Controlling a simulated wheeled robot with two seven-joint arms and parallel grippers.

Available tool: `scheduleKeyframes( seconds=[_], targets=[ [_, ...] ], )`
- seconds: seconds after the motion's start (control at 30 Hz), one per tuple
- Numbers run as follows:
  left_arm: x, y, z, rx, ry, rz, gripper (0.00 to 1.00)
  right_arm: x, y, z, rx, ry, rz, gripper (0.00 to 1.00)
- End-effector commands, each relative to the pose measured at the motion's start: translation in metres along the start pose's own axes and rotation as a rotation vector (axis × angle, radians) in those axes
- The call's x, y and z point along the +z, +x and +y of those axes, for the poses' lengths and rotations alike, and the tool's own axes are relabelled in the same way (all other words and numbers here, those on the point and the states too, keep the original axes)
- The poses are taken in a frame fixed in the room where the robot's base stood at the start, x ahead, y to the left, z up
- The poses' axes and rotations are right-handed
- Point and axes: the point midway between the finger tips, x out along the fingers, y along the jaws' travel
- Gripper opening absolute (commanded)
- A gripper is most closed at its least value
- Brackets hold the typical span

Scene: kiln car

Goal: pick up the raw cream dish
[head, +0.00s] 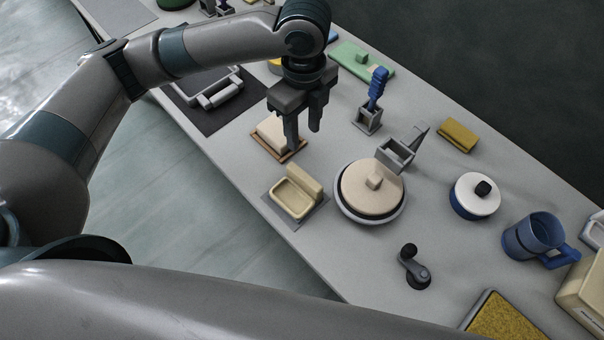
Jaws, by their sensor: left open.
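A cream rectangular dish (290,199) with a shallow hollow and a raised block along one side sits on a grey square mat (310,216) near the table's front edge. My left gripper (303,139) points down with its two fingers apart and nothing between them. It is above and behind the cream dish in the head view, apart from it. A pale cream block (270,132) on a brown wooden tray (291,154) is partly hidden behind one finger. My right gripper is not in view.
A round beige lidded piece (370,190) in a grey ring stands right of the dish. Behind it are a grey open box (396,154) and a blue-handled brush (377,88) in a holder.

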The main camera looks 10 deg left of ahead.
Motion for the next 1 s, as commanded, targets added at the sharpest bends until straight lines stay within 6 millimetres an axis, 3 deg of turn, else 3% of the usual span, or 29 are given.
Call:
scheduleKeyframes(
  seconds=[0.37,0.57,0.73,1.0],
  targets=[
    [0.0,0.0,0.0,0.001,0.001,-0.001,0.41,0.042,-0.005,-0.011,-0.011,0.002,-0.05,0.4],
    [0.0,0.013,0.001,0.004,-0.002,0.001,0.41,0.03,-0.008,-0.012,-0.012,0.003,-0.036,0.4],
    [0.0,0.039,0.002,0.006,-0.003,0.0,0.41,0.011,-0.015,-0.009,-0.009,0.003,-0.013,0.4],
    [-0.001,0.087,0.002,0.005,-0.002,0.0,0.41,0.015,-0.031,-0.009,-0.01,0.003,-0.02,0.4]
  ],
)
